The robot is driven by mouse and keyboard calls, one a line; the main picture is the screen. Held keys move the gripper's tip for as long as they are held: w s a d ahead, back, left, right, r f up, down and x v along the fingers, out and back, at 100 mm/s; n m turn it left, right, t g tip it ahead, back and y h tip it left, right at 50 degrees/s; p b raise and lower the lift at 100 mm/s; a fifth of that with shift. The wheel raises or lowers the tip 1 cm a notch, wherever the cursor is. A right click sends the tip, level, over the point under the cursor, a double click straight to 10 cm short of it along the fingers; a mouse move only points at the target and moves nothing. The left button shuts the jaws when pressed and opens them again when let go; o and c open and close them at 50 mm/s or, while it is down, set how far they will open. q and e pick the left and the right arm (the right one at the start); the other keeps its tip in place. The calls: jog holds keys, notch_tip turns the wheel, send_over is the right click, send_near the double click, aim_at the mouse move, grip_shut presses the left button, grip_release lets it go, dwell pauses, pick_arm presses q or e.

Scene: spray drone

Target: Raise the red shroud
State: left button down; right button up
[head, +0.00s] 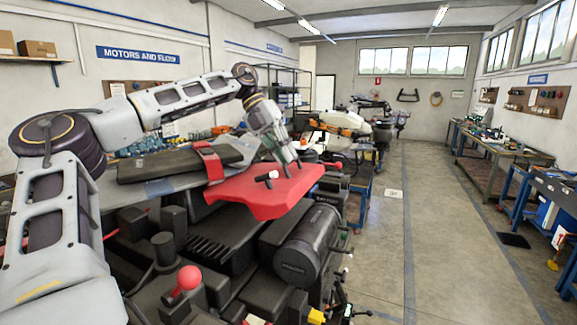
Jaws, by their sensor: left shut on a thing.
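The red shroud (262,193) is a broad red panel on top of the dark spray drone (240,235), in the middle of the head view. A black T-shaped handle (267,178) stands up from its top face. My left arm comes in from the left and arches over the drone. My left gripper (289,165) points down at the shroud's far edge and is shut on it; the exact contact is small and partly hidden by the fingers. My right gripper is not in view.
A red strap (209,161) crosses a dark pad left of the shroud. A red ball knob (188,278) and a black cylindrical housing (308,248) are nearer. Workbenches (500,150) line the right wall. The grey floor (440,240) between is mostly clear.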

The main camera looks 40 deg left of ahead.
pick_arm(q)
jog(key=shift+r, duration=0.15)
jog(key=c, duration=1.5)
grip_release()
jog(key=shift+a, duration=0.1)
jog(key=shift+v, duration=5.95)
jog(key=shift+a, duration=0.1)
